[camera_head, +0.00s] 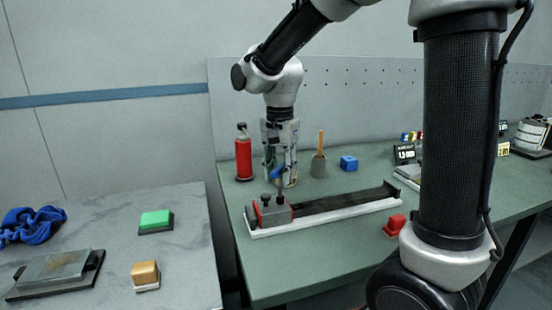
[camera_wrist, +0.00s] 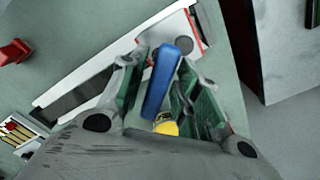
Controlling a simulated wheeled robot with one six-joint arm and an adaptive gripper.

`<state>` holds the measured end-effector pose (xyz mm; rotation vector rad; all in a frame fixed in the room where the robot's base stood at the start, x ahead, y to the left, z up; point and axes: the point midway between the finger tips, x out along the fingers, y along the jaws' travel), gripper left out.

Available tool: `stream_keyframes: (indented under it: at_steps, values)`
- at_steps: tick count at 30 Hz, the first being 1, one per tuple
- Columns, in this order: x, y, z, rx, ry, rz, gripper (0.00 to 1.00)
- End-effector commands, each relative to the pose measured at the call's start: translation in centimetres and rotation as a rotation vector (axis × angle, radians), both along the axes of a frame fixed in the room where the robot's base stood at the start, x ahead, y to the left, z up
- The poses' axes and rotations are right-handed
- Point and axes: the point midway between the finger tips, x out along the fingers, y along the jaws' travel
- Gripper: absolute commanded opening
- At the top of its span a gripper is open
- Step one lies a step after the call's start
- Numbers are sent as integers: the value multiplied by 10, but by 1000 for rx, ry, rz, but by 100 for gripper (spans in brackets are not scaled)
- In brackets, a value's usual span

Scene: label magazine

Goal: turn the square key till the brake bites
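The label magazine is a long dark channel (camera_head: 345,203) on a white base, with a grey block (camera_head: 273,215) with red sides at its left end. Dark round knobs stand on the block. The square key has a blue handle (camera_wrist: 162,80), which also shows in the head view (camera_head: 277,174). My gripper (camera_head: 280,178) points down above the block, its fingers on both sides of the handle and apparently shut on it. In the wrist view my gripper (camera_wrist: 158,85) has green pads beside the handle. The key's lower end is hard to make out; I cannot tell whether it is seated.
A red bottle (camera_head: 243,155), a grey cup with a wooden stick (camera_head: 319,163) and a blue block (camera_head: 348,163) stand behind the magazine. A red block (camera_head: 395,224) lies in front right. A separate grey table (camera_head: 190,230) at left holds a green block, a tan block and blue cloth.

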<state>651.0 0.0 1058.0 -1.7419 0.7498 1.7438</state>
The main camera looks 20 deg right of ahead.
Motion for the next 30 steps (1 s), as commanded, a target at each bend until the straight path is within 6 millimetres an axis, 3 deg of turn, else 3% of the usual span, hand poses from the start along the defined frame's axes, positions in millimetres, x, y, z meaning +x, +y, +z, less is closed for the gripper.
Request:
stream_keyframes:
  at_steps: [6,16,22,30]
  values:
    - [0,0,-26,-1,1,0,32]
    - [0,0,-30,1,-1,1,32]
    - [0,0,-30,1,-1,1,0]
    - [0,0,-30,1,-1,1,0]
